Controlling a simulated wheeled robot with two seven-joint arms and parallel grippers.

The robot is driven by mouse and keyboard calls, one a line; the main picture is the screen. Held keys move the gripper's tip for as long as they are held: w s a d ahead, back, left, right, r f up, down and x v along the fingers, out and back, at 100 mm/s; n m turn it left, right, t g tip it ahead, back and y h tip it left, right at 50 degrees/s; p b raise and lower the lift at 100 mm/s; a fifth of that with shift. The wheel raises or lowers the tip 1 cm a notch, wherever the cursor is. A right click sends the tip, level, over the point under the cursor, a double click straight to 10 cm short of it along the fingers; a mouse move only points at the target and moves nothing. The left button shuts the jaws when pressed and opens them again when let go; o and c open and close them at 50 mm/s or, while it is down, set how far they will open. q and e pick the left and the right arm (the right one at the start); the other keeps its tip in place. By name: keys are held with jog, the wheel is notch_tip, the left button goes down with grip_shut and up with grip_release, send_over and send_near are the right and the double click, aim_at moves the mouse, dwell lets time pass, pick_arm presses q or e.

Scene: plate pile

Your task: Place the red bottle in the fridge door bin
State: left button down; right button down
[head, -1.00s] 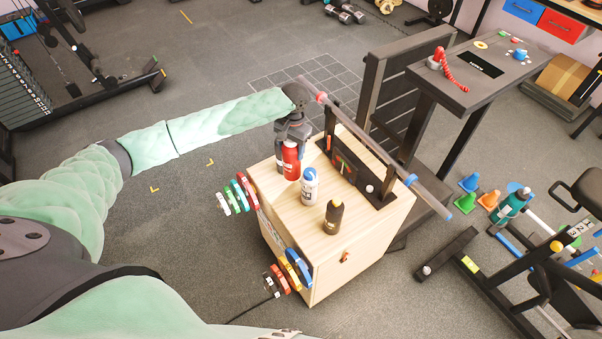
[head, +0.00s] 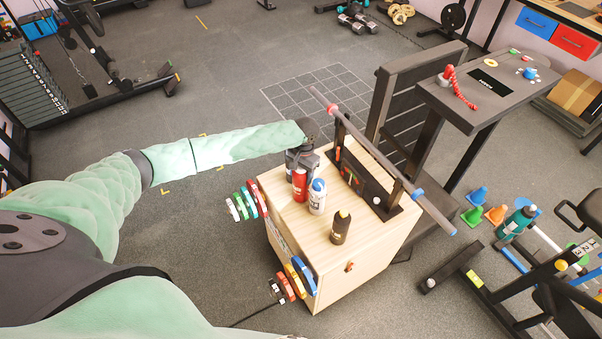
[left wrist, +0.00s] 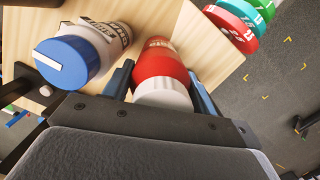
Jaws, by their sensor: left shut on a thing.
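The red bottle (head: 300,186) is upright at the far left part of the wooden box top (head: 284,208), just left of a white bottle with a blue cap (head: 317,198). My right gripper is out of view. No fridge or door bin shows in these frames.
A black bottle (head: 340,229) stands on the box in front of the white one. A dark rack with a long bar (head: 385,165) edges the box's right side. Coloured discs (head: 246,201) hang at its left.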

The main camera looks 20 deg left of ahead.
pick_arm(q)
jog(key=c, duration=0.7)
grip_release()
jog(key=shift+f, duration=0.1)
jog(key=shift+c, duration=0.2)
